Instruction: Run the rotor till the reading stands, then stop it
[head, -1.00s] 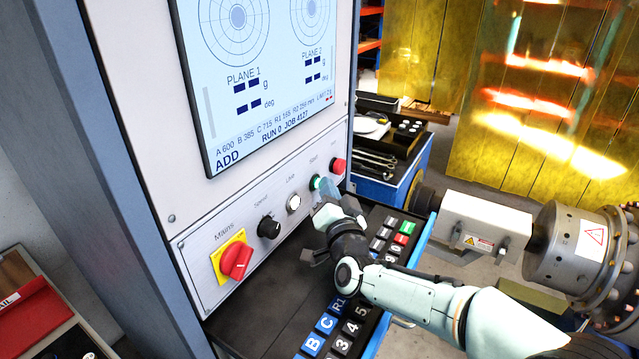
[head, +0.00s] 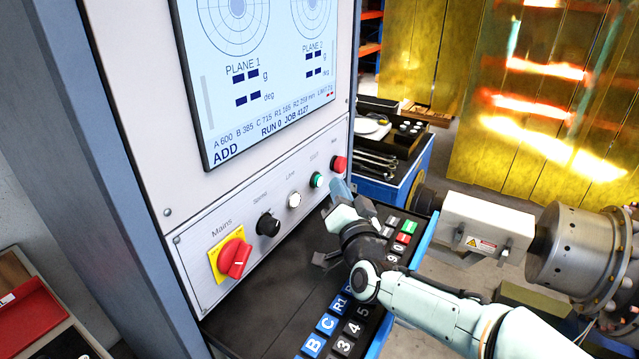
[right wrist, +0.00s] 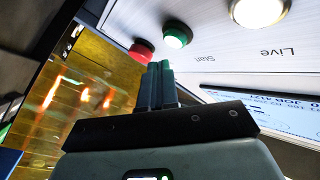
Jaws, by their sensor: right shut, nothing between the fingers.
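The screen (head: 262,75) shows "RUN 0 JOB 4127" and "ADD", with dashes for both planes. Below it are the green Start button (head: 317,180), the red button (head: 339,164) and the white Live lamp (head: 294,200). My right gripper (head: 340,189) is shut and empty, its fingertips just below and right of the green button. The right wrist view shows the shut fingers (right wrist: 160,76) near the green button (right wrist: 177,36) and red button (right wrist: 142,50), apparently apart from both. A grey metal drum (head: 574,248), possibly part of the rotor drive, stands at right. My left gripper is out of view.
A red-on-yellow mains switch (head: 234,259) and black knob (head: 268,225) sit left on the panel. A keypad (head: 345,325) lies under my right arm. A blue tool cart (head: 385,190) and yellow screens (head: 540,120) stand behind.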

